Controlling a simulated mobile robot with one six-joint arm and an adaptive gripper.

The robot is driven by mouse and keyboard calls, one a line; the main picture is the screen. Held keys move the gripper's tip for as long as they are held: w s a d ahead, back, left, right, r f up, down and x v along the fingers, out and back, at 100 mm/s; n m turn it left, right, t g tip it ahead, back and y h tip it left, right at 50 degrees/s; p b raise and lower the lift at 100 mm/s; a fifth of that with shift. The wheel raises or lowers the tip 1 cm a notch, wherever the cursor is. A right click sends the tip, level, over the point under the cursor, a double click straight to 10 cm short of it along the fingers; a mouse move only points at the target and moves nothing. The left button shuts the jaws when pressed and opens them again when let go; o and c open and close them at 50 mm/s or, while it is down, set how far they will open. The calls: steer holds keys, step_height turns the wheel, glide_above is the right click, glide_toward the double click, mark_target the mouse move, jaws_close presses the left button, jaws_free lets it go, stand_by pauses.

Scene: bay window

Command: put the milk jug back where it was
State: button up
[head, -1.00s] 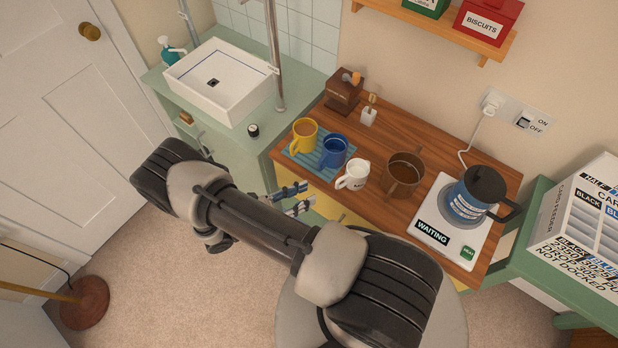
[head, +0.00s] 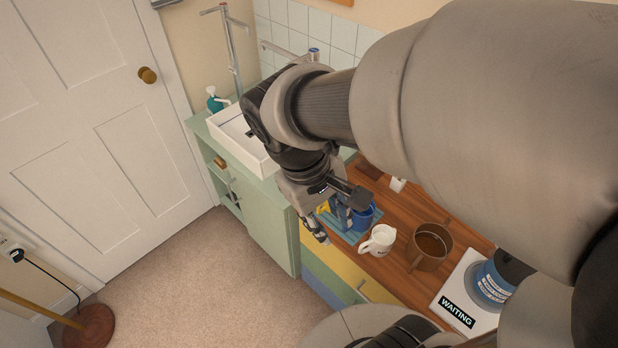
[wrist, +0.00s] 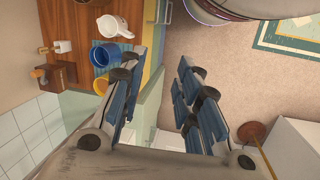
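The white milk jug (head: 378,240) stands upright on the wooden worktop, just right of the blue striped mat (head: 352,238) and left of the brown pot (head: 430,246). The jug also shows in the wrist view (wrist: 113,25), at the upper left, outside my fingers. My gripper (head: 330,222) hangs by the worktop's front edge, left of the jug and in front of the mugs. In the wrist view my gripper (wrist: 160,72) has its fingers wide apart with nothing between them.
A blue mug (head: 363,217) and a yellow mug (head: 323,207) stand on the mat, partly behind my gripper. A white sink (head: 235,138) is at the left. The carpet (head: 215,270) in front is clear.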

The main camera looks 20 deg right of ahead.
steer(key=s+a+r+m+t+y, duration=0.2)
steer(key=s+r+t, duration=0.2)
steer(key=r+t, duration=0.1)
steer(key=shift+s+a+r+m+y, duration=0.2)
steer(key=shift+s+m+y, duration=0.05)
steer(key=shift+m+y, duration=0.15)
stand_by(1.0)
